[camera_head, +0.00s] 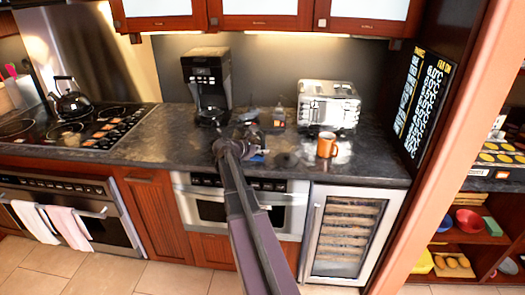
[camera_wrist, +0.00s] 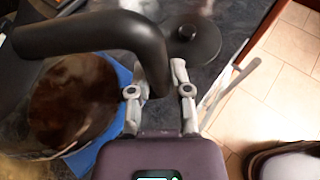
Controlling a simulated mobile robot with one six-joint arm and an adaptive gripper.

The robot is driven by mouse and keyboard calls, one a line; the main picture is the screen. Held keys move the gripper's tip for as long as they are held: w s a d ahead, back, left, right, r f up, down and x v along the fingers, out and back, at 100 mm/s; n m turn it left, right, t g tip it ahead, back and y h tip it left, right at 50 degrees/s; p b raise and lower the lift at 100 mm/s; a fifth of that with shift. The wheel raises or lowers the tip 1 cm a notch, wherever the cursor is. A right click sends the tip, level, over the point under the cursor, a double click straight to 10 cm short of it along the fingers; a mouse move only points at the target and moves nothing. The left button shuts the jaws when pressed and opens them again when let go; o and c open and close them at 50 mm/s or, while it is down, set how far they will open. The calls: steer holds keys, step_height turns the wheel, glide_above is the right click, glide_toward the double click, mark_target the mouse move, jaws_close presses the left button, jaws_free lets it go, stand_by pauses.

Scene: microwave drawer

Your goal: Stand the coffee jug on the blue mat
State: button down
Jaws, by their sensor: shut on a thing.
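In the wrist view the coffee jug (camera_wrist: 72,100) shows at left, with brown coffee inside and a thick black handle (camera_wrist: 125,28). My gripper (camera_wrist: 160,92) is shut on this handle, one finger on each side. The blue mat (camera_wrist: 124,76) shows around and beneath the jug, with edges visible at its right and lower side. I cannot tell whether the jug's base touches the mat. In the head view my gripper (camera_head: 250,135) is over the counter, and only a small piece of the blue mat (camera_head: 257,157) shows. My arm hides most of the jug there.
A black round lid-like disc (camera_wrist: 190,40) lies right of the handle. On the counter (camera_head: 375,160) stand a coffee maker (camera_head: 206,85), a toaster (camera_head: 328,105) and an orange mug (camera_head: 327,145). A stove with a kettle (camera_head: 72,100) is at left.

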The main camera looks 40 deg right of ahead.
stand_by(0.4)
steer(key=shift+c, duration=2.4)
jaws_free()
steer(key=shift+a, duration=0.1)
steer(key=s+a+f+m+y+p, duration=0.1)
steer(key=s+a+f+m+y, duration=0.1)
steer(key=a, duration=1.4)
steer(key=s+a+f+m+t+y+p, duration=0.1)
steer(key=s+a+f+m+y, duration=0.2)
steer(key=a, duration=1.3)
steer(key=s+a+f+m+y+p, duration=0.1)
steer(key=s+a+f+m+y, duration=0.2)
steer(key=a, duration=1.3)
steer(key=s+m+y, duration=0.3)
steer(key=m+y, duration=0.2)
steer(key=m, duration=0.2)
steer(key=shift+f+m+t, duration=0.15)
steer(key=shift+m+t, duration=0.15)
steer(key=shift+s+d, duration=0.1)
